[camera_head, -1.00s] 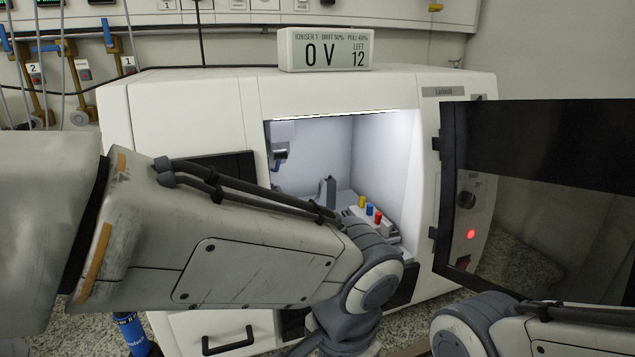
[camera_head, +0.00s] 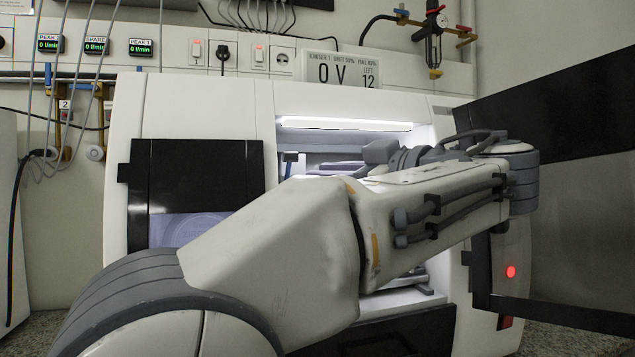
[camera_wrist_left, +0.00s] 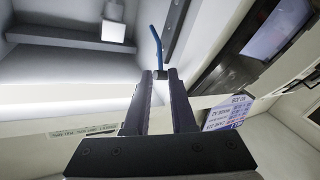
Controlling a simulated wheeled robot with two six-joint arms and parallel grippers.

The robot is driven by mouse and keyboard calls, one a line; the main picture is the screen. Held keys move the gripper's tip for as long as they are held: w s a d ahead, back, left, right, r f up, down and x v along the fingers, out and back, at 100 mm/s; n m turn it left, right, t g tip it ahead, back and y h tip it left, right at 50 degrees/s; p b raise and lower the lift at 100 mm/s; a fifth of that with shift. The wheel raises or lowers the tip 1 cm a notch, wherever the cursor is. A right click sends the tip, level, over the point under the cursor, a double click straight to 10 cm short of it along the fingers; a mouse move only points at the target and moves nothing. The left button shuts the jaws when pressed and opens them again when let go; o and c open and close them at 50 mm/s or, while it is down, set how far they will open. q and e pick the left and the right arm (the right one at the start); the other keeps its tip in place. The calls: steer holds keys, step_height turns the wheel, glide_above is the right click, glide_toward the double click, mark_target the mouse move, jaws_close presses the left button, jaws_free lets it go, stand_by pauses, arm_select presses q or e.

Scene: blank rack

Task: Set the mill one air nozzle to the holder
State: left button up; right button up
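The mill (camera_head: 195,120) is a white cabinet with a lit chamber; its dark door (camera_head: 560,150) stands open to the right. My left arm reaches across the front, folds back at the right and enters the chamber. The air nozzle (camera_wrist_left: 156,42) is a thin, bent blue tube in the left wrist view, with a dark block at its near end. My left gripper (camera_wrist_left: 161,75) has its fingers close together on either side of that block and appears shut on it. I cannot make out the holder; my arm hides most of the chamber. My right gripper is out of view.
A display box (camera_head: 341,70) reading "0 V" and "LEFT 12" sits on top of the mill. A red light (camera_head: 510,271) glows at its right front. Hoses hang on the back wall.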

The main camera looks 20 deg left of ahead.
mark_target(286, 174)
arm_select(q)
steer(key=x, duration=0.7)
steer(key=shift+a, duration=0.25)
steer(key=shift+w, duration=0.15)
jaws_close()
steer(key=shift+f, duration=0.1)
stand_by(0.8)
